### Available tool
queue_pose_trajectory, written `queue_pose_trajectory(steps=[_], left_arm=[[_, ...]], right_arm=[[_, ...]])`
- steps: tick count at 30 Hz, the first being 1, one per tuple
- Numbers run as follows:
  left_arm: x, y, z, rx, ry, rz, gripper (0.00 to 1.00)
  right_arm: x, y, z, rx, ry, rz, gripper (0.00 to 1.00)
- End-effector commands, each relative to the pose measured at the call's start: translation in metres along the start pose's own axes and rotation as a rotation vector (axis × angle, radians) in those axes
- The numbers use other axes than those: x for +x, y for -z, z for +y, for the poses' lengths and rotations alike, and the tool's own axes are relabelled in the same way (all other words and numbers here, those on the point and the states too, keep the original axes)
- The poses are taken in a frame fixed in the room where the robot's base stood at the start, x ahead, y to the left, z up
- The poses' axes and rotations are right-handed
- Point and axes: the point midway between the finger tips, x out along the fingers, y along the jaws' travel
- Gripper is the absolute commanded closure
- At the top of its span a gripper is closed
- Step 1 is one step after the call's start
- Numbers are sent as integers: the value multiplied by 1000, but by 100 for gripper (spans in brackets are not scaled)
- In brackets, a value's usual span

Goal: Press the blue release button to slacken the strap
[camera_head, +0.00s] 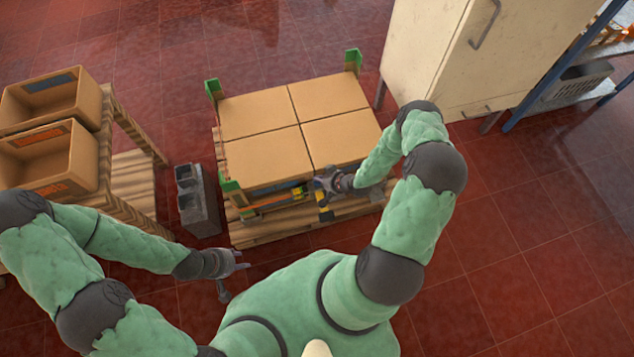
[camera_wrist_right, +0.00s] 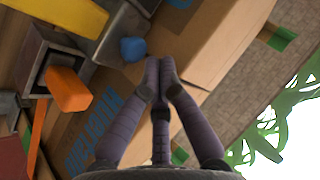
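The blue button (camera_wrist_right: 132,48) shows in the right wrist view, on a dark metal buckle beside a cardboard box. My right gripper (camera_wrist_right: 159,65) has its fingers together with nothing between them. Its tips are just right of and below the button; I cannot tell if they touch it. An orange block (camera_wrist_right: 68,88) sits left of the button. In the head view my right gripper (camera_head: 320,188) is at the front side of the boxed load, near an orange strap (camera_head: 272,205), and hides the button. My left gripper (camera_head: 232,275) is open and empty, in front of the pallet.
Cardboard boxes (camera_head: 262,157) with green corner posts stand on a wooden pallet (camera_head: 250,235). A grey block (camera_head: 199,205) stands left of it. Bins (camera_head: 45,160) rest on a wooden rack at left. A cream cabinet (camera_head: 440,50) stands behind at right. The red floor at right is clear.

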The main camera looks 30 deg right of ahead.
Motion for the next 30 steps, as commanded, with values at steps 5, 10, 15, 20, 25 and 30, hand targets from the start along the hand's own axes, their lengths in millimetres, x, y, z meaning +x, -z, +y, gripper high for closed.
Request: queue_pose_trajectory(steps=[5, 10, 15, 20, 25, 30], left_arm=[[0, 0, 0, 0, 0, 0, 60], [0, 0, 0, 0, 0, 0, 60], [0, 0, 0, 0, 0, 0, 60], [0, 0, 0, 0, 0, 0, 60], [0, 0, 0, 0, 0, 0, 60], [0, 0, 0, 0, 0, 0, 60]], right_arm=[[0, 0, 0, 0, 0, 0, 100], [0, 0, 0, 0, 0, 0, 100], [0, 0, 0, 0, 0, 0, 100], [1, -1, 1, 0, 0, 0, 100], [5, -4, 4, 0, 0, 0, 100], [6, -4, 4, 0, 0, 0, 100]])
